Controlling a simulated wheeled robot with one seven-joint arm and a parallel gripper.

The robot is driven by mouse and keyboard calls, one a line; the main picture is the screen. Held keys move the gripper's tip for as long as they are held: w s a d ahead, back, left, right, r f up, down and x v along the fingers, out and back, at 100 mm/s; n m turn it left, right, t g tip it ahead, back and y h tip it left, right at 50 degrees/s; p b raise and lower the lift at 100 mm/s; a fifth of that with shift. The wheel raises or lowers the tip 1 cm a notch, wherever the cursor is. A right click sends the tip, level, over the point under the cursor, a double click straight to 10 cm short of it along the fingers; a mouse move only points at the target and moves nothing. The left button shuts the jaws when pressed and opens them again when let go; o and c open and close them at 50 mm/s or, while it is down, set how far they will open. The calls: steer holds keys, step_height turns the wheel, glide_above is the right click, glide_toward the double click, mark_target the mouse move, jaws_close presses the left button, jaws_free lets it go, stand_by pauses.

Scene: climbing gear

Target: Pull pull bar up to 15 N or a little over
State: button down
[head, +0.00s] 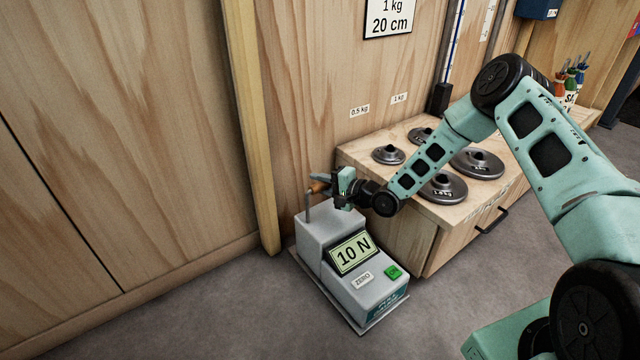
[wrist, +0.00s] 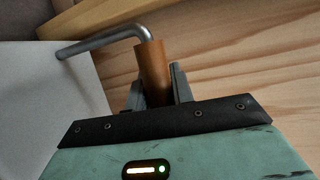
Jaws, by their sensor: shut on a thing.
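The pull bar (wrist: 152,75) has a brown grip on a bent grey metal rod. In the head view the brown grip (head: 318,186) shows at the top of the grey force gauge (head: 325,232). My gripper (head: 338,188) is at the bar above the gauge. In the wrist view my gripper (wrist: 157,85) has its fingers on both sides of the brown grip, shut on it. The gauge display (head: 352,253) reads 10 N. Part of the grip is hidden by my gripper.
A ZERO button (head: 362,279) and a green button (head: 393,271) sit on the gauge's front. A wooden cabinet (head: 425,262) with several round weights stands close to the right. The wooden wall (head: 130,110) is behind. Grey floor (head: 190,315) lies open at the front left.

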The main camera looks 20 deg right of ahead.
steer(key=shift+d, duration=0.1)
steer(key=shift+f+b, duration=0.7)
steer(key=shift+f, duration=0.35)
steer(key=c, duration=1.1)
jaws_free()
steer(key=shift+r, duration=0.1)
